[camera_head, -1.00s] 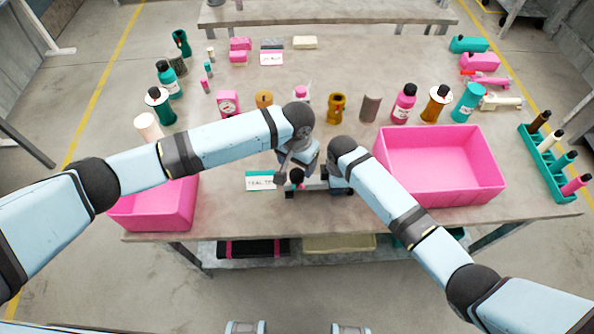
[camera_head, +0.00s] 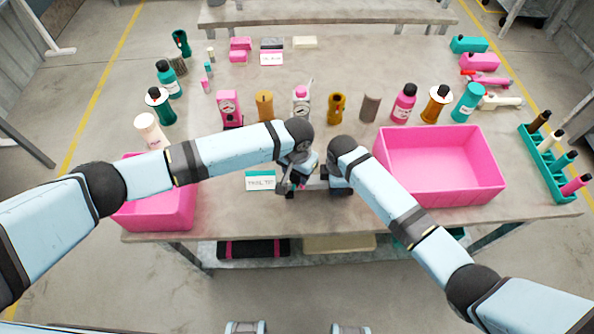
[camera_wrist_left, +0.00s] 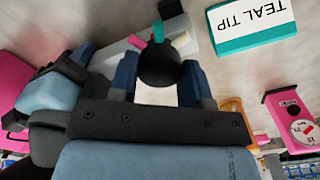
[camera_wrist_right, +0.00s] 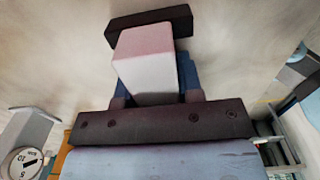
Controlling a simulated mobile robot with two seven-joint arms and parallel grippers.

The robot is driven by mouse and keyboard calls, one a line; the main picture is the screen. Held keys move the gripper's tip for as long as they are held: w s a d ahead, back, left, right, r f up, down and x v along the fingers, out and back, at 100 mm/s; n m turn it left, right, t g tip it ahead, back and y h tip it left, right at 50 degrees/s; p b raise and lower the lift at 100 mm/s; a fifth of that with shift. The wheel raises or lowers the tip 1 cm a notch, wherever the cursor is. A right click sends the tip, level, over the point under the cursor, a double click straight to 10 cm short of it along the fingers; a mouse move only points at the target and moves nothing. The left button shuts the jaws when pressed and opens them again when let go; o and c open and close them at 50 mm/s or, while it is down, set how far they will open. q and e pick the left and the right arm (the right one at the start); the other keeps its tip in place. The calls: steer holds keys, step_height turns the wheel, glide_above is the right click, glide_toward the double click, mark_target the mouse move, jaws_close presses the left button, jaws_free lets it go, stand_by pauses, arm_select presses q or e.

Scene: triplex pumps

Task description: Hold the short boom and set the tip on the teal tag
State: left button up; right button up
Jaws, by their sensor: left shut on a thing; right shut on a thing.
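The teal tag (camera_head: 260,181), a white card with a teal edge reading TEAL TIP, lies near the table's front; it also shows in the left wrist view (camera_wrist_left: 251,25). My left gripper (camera_wrist_left: 158,82) is shut on a black round head with pink, teal and cream tips (camera_wrist_left: 158,62), just right of the tag in the head view. My right gripper (camera_wrist_right: 152,78) is shut on a pale bar with a dark end (camera_wrist_right: 148,60), seemingly the short boom. The bar (camera_head: 316,185) lies between my grippers in the head view. Whether the head touches the bar is hidden.
Pink bins stand left (camera_head: 160,208) and right (camera_head: 440,170) of my grippers. Several bottles and pump parts line the table's middle, including a pink gauge unit (camera_head: 229,107). A teal rack (camera_head: 547,160) stands at the right edge.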

arm_select(q)
steer(key=n, duration=0.2)
steer(key=shift+s+n, duration=0.1)
steer(key=shift+n, duration=1)
steer(key=o, duration=0.9)
steer(key=shift+o, duration=0.2)
step_height(320, 180, up, 12)
arm_select(e)
steer(key=o, duration=1.2)
